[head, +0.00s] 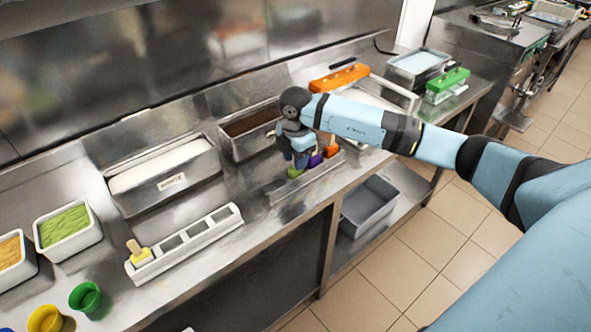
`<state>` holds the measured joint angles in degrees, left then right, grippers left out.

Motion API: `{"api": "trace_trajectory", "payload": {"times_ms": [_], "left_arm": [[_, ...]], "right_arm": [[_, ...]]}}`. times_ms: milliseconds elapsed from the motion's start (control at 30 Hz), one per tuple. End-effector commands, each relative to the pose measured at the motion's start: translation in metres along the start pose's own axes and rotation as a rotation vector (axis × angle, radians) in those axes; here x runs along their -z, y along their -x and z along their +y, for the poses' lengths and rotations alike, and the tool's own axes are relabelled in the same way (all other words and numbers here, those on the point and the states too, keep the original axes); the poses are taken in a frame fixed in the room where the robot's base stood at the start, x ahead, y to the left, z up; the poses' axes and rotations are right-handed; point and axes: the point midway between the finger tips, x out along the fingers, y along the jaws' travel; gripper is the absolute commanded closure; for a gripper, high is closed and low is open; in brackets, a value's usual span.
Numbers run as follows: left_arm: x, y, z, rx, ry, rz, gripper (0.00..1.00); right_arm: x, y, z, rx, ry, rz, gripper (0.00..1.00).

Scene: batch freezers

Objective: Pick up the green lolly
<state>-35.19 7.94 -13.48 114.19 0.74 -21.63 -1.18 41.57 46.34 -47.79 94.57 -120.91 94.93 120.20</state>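The green lolly (294,172) is at the left end of a small rack (299,189) on the steel counter, with a purple lolly (315,160) and an orange lolly (330,150) beside it. My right gripper (297,161) points down right over the green lolly, and its fingers hide the upper part of it. The fingertips are too small and dark to tell whether they are apart or closed on it. My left gripper is out of view.
A white slotted holder (206,246) with a yellow lolly (140,254) stands to the left. Behind are a white ice cream tub (204,176) and a brown one (252,122). Green (86,297) and yellow (45,318) cups stand front left. A grey bin (369,208) sits below the counter.

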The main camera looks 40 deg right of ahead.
Motion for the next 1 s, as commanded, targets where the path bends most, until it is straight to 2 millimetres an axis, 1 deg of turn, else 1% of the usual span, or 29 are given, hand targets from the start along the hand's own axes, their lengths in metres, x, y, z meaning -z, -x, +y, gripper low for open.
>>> {"api": "trace_trajectory", "payload": {"times_ms": [100, 267, 300, 367, 400, 433, 467, 833, 1000], "left_arm": [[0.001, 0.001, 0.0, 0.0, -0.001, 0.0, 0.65], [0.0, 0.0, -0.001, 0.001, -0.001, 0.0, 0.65], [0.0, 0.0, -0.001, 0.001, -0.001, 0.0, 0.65], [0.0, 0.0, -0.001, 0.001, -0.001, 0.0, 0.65], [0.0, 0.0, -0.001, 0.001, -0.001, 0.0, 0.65], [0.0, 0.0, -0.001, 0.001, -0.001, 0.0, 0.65], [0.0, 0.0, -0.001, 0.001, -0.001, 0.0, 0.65], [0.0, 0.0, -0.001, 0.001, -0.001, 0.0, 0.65], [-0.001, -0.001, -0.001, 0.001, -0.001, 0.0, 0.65]], "right_arm": [[0.0, -0.005, 0.0, 0.001, 0.0, 0.0, 0.64], [0.0, -0.005, 0.0, 0.001, 0.0, 0.0, 0.64], [0.0, -0.005, 0.0, 0.001, 0.0, 0.0, 0.69], [0.0, -0.005, 0.0, 0.001, 0.0, 0.0, 0.83], [0.0, -0.005, 0.0, 0.0, 0.0, 0.0, 0.92], [0.0, -0.005, 0.0, 0.0, 0.0, 0.0, 0.99], [0.0, -0.005, 0.0, 0.0, 0.0, 0.0, 1.0], [0.0, -0.004, 0.0, -0.001, 0.0, 0.0, 1.0], [0.0, 0.008, 0.001, -0.003, -0.001, 0.0, 1.0]]}}
